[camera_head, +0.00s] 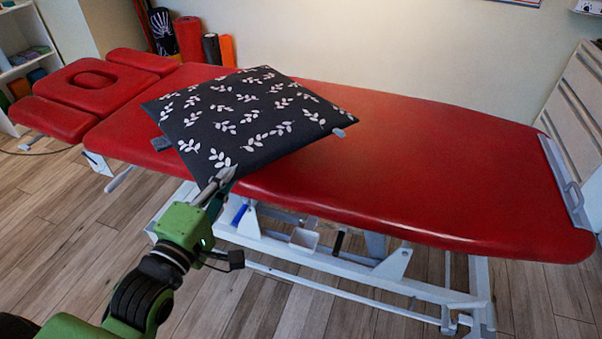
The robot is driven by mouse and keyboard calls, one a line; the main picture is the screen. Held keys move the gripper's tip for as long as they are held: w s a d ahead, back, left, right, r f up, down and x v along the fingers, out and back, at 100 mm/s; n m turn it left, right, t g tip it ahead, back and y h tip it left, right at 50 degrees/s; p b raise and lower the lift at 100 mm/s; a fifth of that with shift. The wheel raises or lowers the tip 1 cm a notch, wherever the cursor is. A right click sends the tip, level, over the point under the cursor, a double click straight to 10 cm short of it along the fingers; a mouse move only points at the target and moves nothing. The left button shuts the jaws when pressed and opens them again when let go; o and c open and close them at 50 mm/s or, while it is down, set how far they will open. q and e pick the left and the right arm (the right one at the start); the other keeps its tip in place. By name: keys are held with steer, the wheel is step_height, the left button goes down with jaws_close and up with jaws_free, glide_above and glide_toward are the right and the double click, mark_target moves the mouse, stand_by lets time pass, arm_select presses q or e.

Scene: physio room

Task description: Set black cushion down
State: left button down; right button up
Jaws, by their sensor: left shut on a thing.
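A black cushion (250,112) with white leaf prints is over the left-middle part of the red treatment table (430,160). It looks roughly flat; whether its underside touches the table all over cannot be told. My left gripper (222,180), on a green and black arm from the lower left, is shut on the cushion's near corner. The fingertips partly cover that corner. My right gripper is not in view.
The red table top is bare to the right of the cushion. The table's headrest (90,83) with a face hole is at the far left. Rolled mats (189,40) stand behind by the wall. A drawer cabinet (578,95) is at the right edge.

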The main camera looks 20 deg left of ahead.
arm_select(q)
steer(key=shift+w+a+r+b, duration=0.1)
steer(key=shift+w+a+b, duration=0.35)
steer(key=shift+w+d, duration=0.1)
steer(key=shift+d, duration=0.05)
steer(key=w+d+f+b, duration=0.4)
steer(key=d+f+b, duration=0.1)
steer(key=d+f, duration=0.7)
steer(key=shift+d+f+b, duration=0.3)
steer(key=shift+d+f, duration=0.05)
steer(key=shift+d, duration=0.2)
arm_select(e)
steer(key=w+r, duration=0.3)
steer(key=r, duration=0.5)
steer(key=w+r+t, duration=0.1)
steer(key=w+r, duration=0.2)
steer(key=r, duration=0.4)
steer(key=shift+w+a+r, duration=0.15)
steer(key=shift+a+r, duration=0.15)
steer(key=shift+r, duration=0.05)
arm_select(q)
steer(key=shift+f, duration=0.15)
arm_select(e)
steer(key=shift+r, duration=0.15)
